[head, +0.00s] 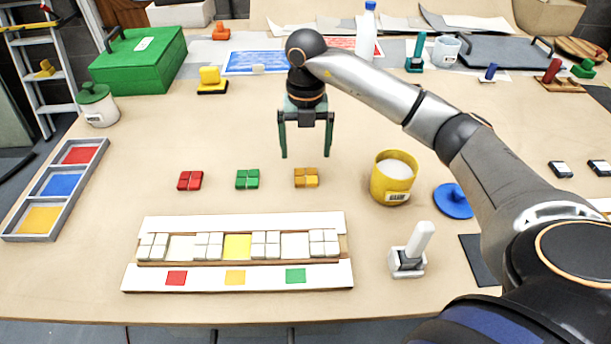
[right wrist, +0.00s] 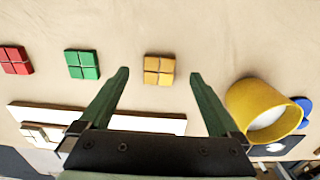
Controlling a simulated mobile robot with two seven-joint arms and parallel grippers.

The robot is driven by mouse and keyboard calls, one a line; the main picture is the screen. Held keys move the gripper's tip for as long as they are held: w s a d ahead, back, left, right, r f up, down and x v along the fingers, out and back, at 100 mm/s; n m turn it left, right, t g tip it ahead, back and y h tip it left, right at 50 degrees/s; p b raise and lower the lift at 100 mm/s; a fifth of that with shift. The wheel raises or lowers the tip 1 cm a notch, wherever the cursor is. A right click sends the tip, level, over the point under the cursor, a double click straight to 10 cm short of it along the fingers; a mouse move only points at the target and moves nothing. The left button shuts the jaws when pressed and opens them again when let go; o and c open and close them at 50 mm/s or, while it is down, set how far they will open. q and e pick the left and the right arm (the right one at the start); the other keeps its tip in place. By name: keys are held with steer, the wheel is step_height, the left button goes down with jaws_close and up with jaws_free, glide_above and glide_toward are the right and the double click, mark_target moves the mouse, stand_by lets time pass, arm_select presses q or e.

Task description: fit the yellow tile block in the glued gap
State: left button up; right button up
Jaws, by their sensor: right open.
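The yellow tile block (head: 306,178), made of small ochre tiles, lies flat on the table at the right end of a row with a red tile block (head: 190,180) and a green tile block (head: 247,179). My right gripper (head: 306,155) is open and empty above and behind the yellow block. In the right wrist view the block (right wrist: 159,70) shows between the open fingers, apart from them. The mosaic panel (head: 245,223) lies nearer, with white tile blocks between three gaps. The middle gap (head: 237,247) is yellow; the other two are pale. My left gripper is out of view.
A yellow cup (head: 392,180) with white contents stands right of the yellow block, beside a blue lid (head: 453,202). A white-handled tool (head: 411,253) stands right of the panel. A grey colour tray (head: 53,190) lies left. The table between blocks and panel is clear.

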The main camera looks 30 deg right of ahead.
mark_target(306, 174)
steer(key=f, duration=0.3)
steer(key=s+f, duration=0.1)
steer(key=shift+s+a+f+p, duration=0.1)
steer(key=shift+a+f+p, duration=0.05)
steer(key=shift+a+p, duration=0.2)
steer(key=shift+f, duration=0.5)
steer(key=c, duration=1.5)
steer(key=shift+r, duration=0.2)
